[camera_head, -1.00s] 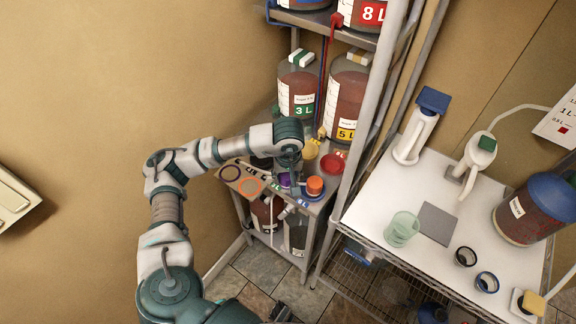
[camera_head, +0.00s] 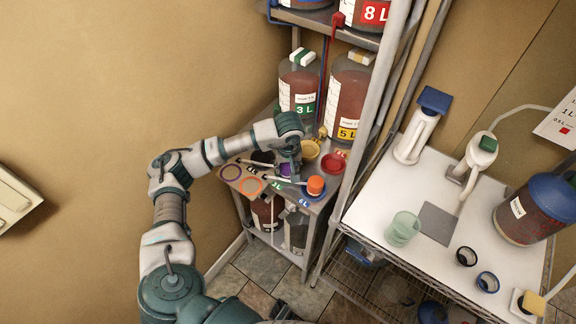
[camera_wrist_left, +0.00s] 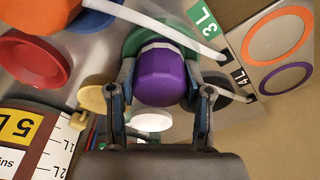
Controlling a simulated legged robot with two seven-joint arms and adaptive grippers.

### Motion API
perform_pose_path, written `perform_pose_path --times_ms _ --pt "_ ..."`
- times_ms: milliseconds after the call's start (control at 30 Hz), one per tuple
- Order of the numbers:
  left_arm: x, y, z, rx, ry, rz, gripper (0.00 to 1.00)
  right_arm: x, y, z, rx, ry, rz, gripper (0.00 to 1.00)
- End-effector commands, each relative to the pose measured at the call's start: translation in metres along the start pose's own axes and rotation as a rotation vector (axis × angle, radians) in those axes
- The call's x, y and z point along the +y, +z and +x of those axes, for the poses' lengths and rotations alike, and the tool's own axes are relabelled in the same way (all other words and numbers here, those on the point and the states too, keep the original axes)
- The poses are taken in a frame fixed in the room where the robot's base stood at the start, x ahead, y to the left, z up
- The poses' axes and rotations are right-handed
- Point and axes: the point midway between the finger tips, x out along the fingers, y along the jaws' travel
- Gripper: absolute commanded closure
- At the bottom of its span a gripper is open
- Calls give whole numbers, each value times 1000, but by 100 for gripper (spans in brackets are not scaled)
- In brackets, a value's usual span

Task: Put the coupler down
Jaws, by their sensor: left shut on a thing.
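The coupler, purple-topped (camera_wrist_left: 163,78), is between the two fingers of my left gripper (camera_wrist_left: 160,90) in the left wrist view. It also shows as a small purple spot in the head view (camera_head: 285,170), where my left gripper (camera_head: 290,158) reaches down over the small metal table. My left gripper is shut on the coupler. A green disc (camera_wrist_left: 140,38) lies behind the coupler, near the 3 L label (camera_wrist_left: 204,20). I cannot tell whether the coupler touches it. My right gripper is not in view.
The table top also holds an orange-topped piece (camera_head: 315,186), a red dish (camera_head: 332,163), a yellow dish (camera_head: 310,149), and orange (camera_head: 251,186) and purple rings (camera_head: 230,172). Large jars (camera_head: 298,85) stand behind. A shelf post (camera_head: 368,110) rises close on the right.

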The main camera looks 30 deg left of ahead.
Motion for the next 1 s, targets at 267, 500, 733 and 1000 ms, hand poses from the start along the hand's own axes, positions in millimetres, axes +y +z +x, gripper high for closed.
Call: perform_pose_path --times_ms 267,500,733,1000 --pt "0 0 0 0 -1 0 25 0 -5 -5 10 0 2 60" --pt "1 0 -3 1 -1 0 25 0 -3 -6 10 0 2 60" --pt "1 -1 -44 4 2 0 25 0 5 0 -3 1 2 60" --pt "1 -1 -101 3 2 1 25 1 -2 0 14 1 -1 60"
